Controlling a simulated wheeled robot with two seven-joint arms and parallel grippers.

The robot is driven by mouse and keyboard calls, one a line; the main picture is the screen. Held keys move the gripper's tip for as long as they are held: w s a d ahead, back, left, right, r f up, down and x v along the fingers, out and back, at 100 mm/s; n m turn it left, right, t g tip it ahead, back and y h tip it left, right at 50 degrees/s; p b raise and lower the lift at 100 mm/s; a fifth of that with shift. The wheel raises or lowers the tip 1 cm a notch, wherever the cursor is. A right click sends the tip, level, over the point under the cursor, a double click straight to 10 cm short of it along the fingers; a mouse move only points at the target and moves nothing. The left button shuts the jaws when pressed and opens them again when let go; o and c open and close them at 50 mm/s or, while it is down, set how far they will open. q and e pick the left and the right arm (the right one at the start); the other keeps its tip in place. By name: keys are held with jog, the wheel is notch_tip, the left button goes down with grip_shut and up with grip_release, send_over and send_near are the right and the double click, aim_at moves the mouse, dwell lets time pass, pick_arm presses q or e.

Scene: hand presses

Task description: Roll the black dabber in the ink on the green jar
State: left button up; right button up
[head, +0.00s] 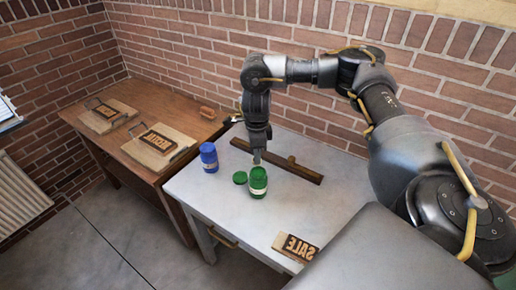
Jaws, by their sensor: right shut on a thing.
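The green jar (258,188) stands on the pale table, with a light label band around it. A round green lid (240,177) lies on the table just left of it. My right gripper (257,153) points down directly above the jar and is shut on the black dabber. The dabber is too small and dark here to tell apart from the fingers, and I cannot tell whether its end touches the ink. My left gripper is not in view.
A blue jar (209,157) stands left of the green one. A long brown wooden rack (290,168) lies behind. A SALE printing block (296,247) lies at the table's front edge.

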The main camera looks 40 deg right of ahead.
jog(key=shift+d+n, duration=0.3)
jog(key=shift+n, duration=0.3)
jog(key=shift+f, duration=0.15)
notch_tip(320, 180, down, 5)
jog(key=b, duration=0.5)
jog(key=shift+b, duration=0.3)
jog(key=shift+f, duration=0.3)
dwell(0.4)
jog(key=shift+s+f, duration=0.1)
jog(key=shift+s, duration=0.05)
dwell(1.3)
notch_tip(320, 180, up, 4)
jog(key=p, duration=0.4)
